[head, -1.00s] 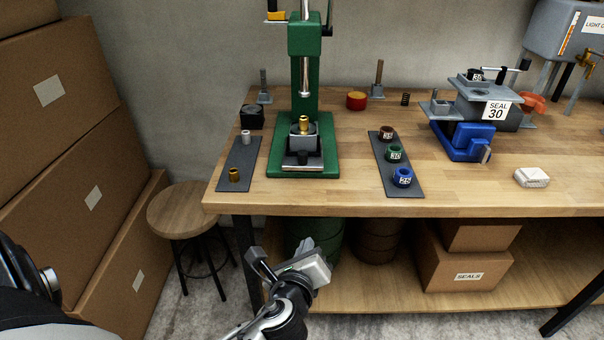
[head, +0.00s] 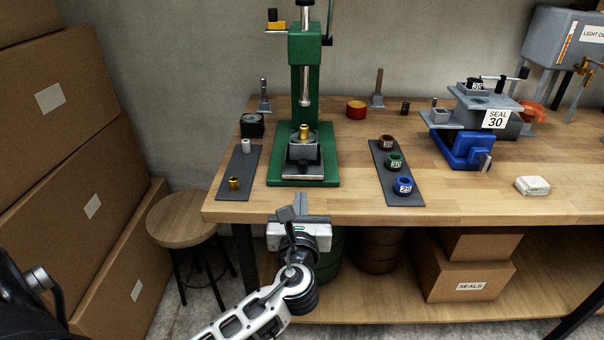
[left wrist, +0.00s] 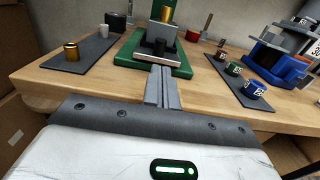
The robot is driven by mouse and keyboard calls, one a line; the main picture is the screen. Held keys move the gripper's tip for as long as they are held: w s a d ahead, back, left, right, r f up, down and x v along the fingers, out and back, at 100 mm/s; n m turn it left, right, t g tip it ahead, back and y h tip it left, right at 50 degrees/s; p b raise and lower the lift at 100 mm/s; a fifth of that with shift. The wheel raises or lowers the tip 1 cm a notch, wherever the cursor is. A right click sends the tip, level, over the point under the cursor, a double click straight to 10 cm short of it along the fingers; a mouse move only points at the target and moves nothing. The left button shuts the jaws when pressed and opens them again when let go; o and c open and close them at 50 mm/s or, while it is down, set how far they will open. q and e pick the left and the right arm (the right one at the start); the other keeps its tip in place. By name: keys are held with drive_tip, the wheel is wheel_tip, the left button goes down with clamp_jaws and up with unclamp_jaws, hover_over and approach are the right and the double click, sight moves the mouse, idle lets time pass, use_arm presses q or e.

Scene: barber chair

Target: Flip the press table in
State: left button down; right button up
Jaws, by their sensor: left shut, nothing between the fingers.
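The green arbor press (head: 303,85) stands on the bench, its ram raised above the base. At its foot is the press table (head: 303,153), a grey block with a dark knob at its front and a brass bushing (head: 304,132) on top. The left wrist view shows the press table (left wrist: 153,45) straight ahead of the fingers. My left gripper (head: 301,202) is at the bench's front edge, just in front of the press, pointing at it. Its fingers (left wrist: 163,86) are together and empty, apart from the press table. My right gripper is not in view.
A dark mat (head: 223,188) with two small bushings lies left of the press. Another mat (head: 385,175) with brown, green and blue rings lies right of it. A blue vise (head: 460,147) stands further right. A stool (head: 180,215) and boxes stand at left.

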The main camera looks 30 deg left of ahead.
sight(302, 167)
use_arm(q)
drive_tip(key=x, duration=0.9)
drive_tip(key=shift+w, duration=0.25)
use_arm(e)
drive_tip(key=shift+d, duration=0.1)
